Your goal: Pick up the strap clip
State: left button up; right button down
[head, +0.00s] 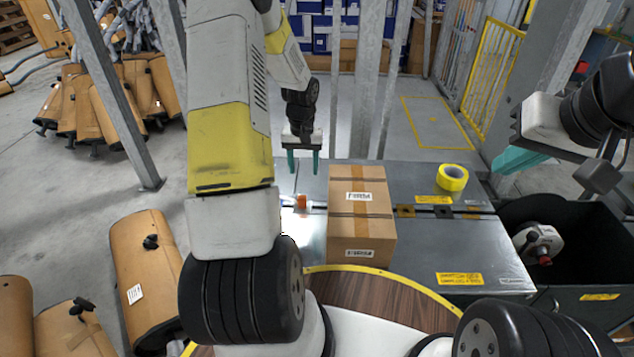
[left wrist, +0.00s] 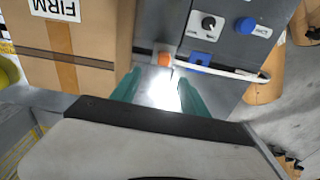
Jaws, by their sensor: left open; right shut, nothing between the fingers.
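A small orange piece, which looks like the strap clip (head: 301,201), lies on the grey metal bench top (head: 440,244), left of the cardboard box. The orange piece also shows in the left wrist view (left wrist: 165,60), just beyond the fingertips. My left gripper (head: 304,165) has its two teal fingers apart, pointing down with nothing between them. In the left wrist view, the open fingers (left wrist: 160,90) frame a bright patch of metal short of the orange piece, not touching it. My right gripper (head: 515,161) is shut and empty at the right, above the dark bin.
A strapped cardboard box (head: 361,242) stands right beside the clip. A yellow tape roll (head: 452,178) lies farther right. The left wrist view shows a blue piece (left wrist: 200,61), a white strip (left wrist: 235,72) and a black knob (left wrist: 208,22). A black bin (head: 585,245) is at right.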

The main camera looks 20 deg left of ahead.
aim_at(302, 197)
pick_arm(q)
jog(key=shift+g, duration=0.3)
jog(key=f, duration=0.9)
jog(key=a+f, duration=0.1)
jog(key=f, duration=0.4)
jog(key=shift+w, duration=0.2)
jog(key=shift+a, duration=0.1)
grip_shut()
